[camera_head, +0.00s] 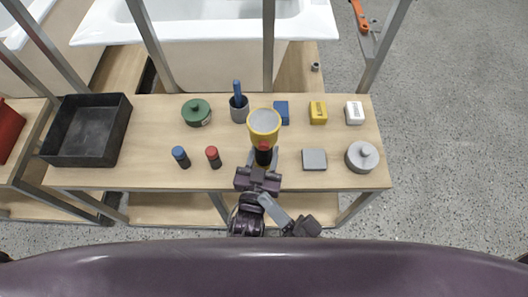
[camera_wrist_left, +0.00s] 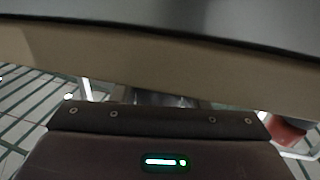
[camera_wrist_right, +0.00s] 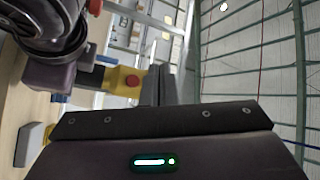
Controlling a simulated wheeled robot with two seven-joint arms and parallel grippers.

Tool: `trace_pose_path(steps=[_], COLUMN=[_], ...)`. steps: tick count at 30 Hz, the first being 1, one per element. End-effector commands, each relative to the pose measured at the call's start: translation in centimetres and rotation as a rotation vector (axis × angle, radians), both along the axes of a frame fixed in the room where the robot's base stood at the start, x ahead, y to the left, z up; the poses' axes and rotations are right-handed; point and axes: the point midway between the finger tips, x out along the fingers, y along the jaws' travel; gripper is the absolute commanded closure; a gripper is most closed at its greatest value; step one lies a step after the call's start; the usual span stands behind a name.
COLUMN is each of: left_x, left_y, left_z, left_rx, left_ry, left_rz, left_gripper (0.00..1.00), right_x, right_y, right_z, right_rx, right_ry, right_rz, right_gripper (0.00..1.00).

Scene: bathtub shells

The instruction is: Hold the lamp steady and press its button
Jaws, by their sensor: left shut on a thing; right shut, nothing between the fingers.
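The lamp (camera_head: 264,121) has a yellow head with a grey round face, and a dark part with a red top shows in front of it. It stands out above the bench. My left gripper (camera_head: 262,159) has its fingers on either side of the lamp's lower part, shut on it. In the right wrist view the yellow lamp (camera_wrist_right: 116,77) shows a round red button (camera_wrist_right: 132,82).
Upright posts rise behind.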

Motion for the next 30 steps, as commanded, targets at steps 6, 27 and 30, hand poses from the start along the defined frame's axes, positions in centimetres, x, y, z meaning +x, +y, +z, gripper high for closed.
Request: trace_pose_path(steps=[6, 27, 30], left_x=[0.0, 0.0, 0.0], left_y=[0.0, 0.0, 0.0], left_z=[0.0, 0.0, 0.0], left_rx=[0.000, 0.000, 0.000], left_ry=[0.001, 0.001, 0.001], left_rz=[-0.001, 0.000, 0.000], left_gripper=[0.86, 0.86, 0.86], right_x=[0.9, 8.5, 8.6], right_y=[0.1, 0.1, 0.1], right_z=[0.0, 0.0, 0.0], right_rx=[-0.039, -0.037, -0.036], right_ry=[-0.053, -0.047, -0.047], right_rz=[0.024, 0.022, 0.022], right_gripper=[1.00, 1.00, 1.00])
